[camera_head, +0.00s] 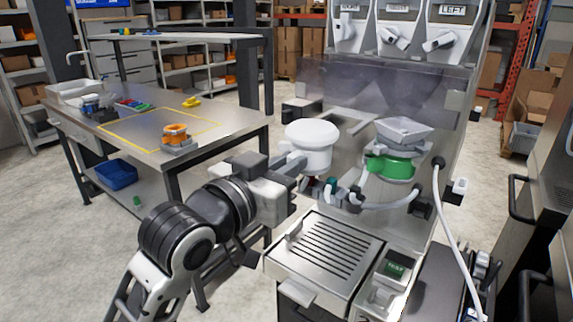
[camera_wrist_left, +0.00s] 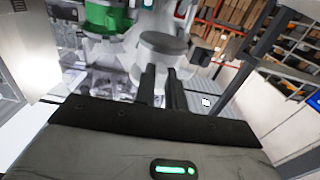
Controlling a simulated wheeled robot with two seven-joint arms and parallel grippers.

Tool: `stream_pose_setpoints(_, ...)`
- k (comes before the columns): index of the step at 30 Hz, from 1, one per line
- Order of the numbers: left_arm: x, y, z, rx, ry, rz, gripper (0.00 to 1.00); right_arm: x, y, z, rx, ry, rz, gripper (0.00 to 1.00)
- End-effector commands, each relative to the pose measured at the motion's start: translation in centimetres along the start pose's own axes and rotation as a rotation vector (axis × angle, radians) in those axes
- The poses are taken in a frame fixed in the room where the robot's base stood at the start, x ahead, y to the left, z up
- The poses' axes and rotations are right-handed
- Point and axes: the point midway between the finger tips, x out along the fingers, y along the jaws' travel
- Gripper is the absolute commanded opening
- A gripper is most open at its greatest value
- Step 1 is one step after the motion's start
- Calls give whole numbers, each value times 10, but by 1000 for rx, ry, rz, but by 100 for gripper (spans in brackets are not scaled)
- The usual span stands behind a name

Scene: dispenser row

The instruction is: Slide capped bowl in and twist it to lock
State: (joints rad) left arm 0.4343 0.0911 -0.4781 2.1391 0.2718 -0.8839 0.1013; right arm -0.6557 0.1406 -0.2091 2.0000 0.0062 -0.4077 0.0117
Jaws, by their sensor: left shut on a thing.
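A white capped bowl (camera_head: 312,140) with a round lid is held upright in front of the dispenser, at its left station. My left gripper (camera_head: 293,166) is shut on the bowl's side from the left. In the left wrist view the bowl (camera_wrist_left: 160,45) stands between and beyond the two dark fingers (camera_wrist_left: 162,88). The dispenser's seat for the bowl is mostly hidden behind it, so I cannot tell whether the bowl touches it. A green-collared unit (camera_head: 390,167) with a grey hopper on top sits at the station to the right. My right gripper is not in view.
A slotted drip tray (camera_head: 328,262) lies below the bowl. White hoses (camera_head: 390,204) run close at its right. A clear panel (camera_head: 400,92) stands behind, under several tilted dispenser heads. A steel table (camera_head: 220,122) with an orange part (camera_head: 176,134) stands at left.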

Motion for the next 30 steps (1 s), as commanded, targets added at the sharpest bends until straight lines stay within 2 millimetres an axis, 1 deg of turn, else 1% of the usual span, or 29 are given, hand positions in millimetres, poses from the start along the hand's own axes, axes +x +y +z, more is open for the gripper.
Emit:
stream_pose_setpoints(6, -2, 0, 0, 1, 1, 0, 0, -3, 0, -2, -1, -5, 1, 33)
stream_pose_setpoints(16, -2, 0, 1, 0, 2, 0, 0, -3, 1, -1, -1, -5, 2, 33)
stream_pose_setpoints(30, 16, 0, 0, 0, 1, 0, 0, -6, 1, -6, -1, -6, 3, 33)
